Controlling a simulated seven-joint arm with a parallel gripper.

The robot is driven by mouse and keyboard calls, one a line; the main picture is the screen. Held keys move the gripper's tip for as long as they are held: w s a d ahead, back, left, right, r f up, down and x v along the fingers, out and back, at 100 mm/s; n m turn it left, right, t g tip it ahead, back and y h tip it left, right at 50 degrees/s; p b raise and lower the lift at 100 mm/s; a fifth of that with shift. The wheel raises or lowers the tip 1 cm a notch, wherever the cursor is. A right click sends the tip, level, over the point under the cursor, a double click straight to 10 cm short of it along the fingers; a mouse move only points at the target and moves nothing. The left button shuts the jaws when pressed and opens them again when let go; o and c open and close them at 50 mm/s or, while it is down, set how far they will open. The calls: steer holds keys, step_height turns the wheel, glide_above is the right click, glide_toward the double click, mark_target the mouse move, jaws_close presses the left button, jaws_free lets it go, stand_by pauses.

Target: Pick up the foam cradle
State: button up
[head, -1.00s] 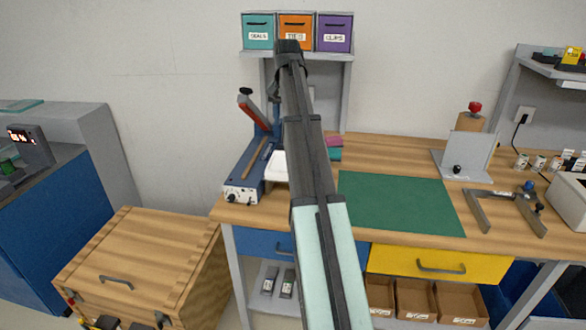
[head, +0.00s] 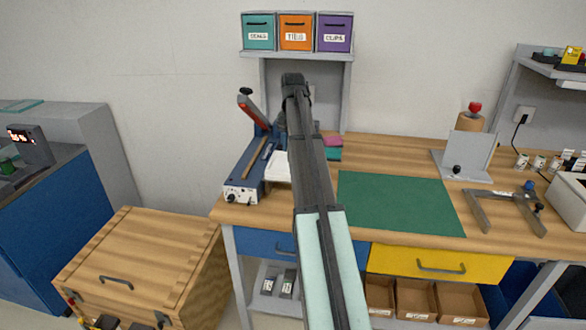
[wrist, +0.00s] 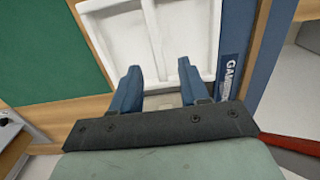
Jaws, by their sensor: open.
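The foam cradle is a white, shallow, compartmented piece (head: 277,167), seen in the head view on the bench beside the blue sealing machine, partly hidden by my arm. In the wrist view the cradle (wrist: 184,38) fills the top middle, with a raised divider between its recesses. My gripper (wrist: 157,70) is open, its two blue fingers spread and pointing towards the cradle's near edge. Whether the fingertips touch the cradle I cannot tell. In the head view my arm hides the fingers.
The blue sealing machine (head: 243,175) with its raised red-tipped lever stands close beside the cradle. A green mat (head: 400,203) lies to the right on the bench. Pink and teal items (head: 333,147) lie behind. A shelf with labelled bins (head: 297,57) is above.

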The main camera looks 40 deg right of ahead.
mark_target(277, 168)
steer(key=f, duration=0.5)
steer(key=shift+w+d, duration=0.1)
steer(key=shift+d, duration=0.15)
jaws_close()
